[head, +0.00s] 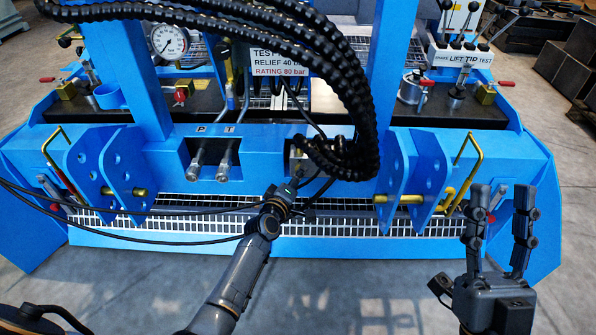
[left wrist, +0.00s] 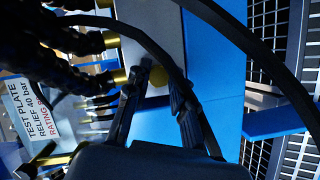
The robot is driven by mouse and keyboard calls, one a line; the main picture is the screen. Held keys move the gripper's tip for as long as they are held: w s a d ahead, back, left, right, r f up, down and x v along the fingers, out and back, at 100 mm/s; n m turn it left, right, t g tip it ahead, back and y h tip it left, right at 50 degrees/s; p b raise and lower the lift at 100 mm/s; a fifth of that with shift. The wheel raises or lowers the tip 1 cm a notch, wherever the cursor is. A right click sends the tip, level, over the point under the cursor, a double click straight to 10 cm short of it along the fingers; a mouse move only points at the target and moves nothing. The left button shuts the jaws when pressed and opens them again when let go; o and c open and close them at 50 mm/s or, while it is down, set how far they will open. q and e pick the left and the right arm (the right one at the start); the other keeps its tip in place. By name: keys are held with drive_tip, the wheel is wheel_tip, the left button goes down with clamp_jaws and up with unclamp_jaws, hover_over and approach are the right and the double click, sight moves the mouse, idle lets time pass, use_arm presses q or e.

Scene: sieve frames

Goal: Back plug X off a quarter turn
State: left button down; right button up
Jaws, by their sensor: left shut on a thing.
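My left gripper (head: 303,188) reaches up to a pale block (head: 298,160) in the recess at the middle of the blue frame, below the black hoses. The left wrist view shows its two fingers (left wrist: 161,76) closed around a brass fitting (left wrist: 157,89) at the block, which I take to be plug X. No letter is readable on it, and its turn angle cannot be told. In the head view the hoses and my gripper hide the fitting. My right gripper (head: 501,197) is open and empty at the lower right, fingers pointing up.
Thick black hoses (head: 352,75) arch over the left gripper; a thin hose (left wrist: 150,45) crosses close to its fingers. Two fittings (head: 210,162) sit under P and T. Blue lugs (head: 398,168) with brass pins flank the middle. The floor in front is clear.

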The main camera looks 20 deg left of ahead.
use_arm(q)
drive_tip(key=shift+m+p, duration=0.6)
drive_tip(key=shift+p, duration=0.5)
use_arm(e)
drive_tip(key=w+f+g+h, duration=0.2)
drive_tip(key=w+f+g, duration=0.3)
drive_tip(key=f, duration=0.4)
drive_tip(key=shift+w+g+h, duration=0.3)
drive_tip(key=shift+w+g, duration=0.05)
drive_tip(key=shift+g, duration=0.55)
drive_tip(key=shift+f, duration=0.1)
use_arm(q)
drive_tip(key=c, duration=1.1)
unclamp_jaws()
drive_tip(key=shift+c, duration=0.2)
use_arm(e)
drive_tip(key=shift+a, duration=0.1)
use_arm(q)
drive_tip(key=s+r, duration=0.2)
drive_tip(key=s, duration=0.9)
drive_tip(key=shift+s+a+r, duration=0.15)
drive_tip(key=shift+s+a, duration=0.2)
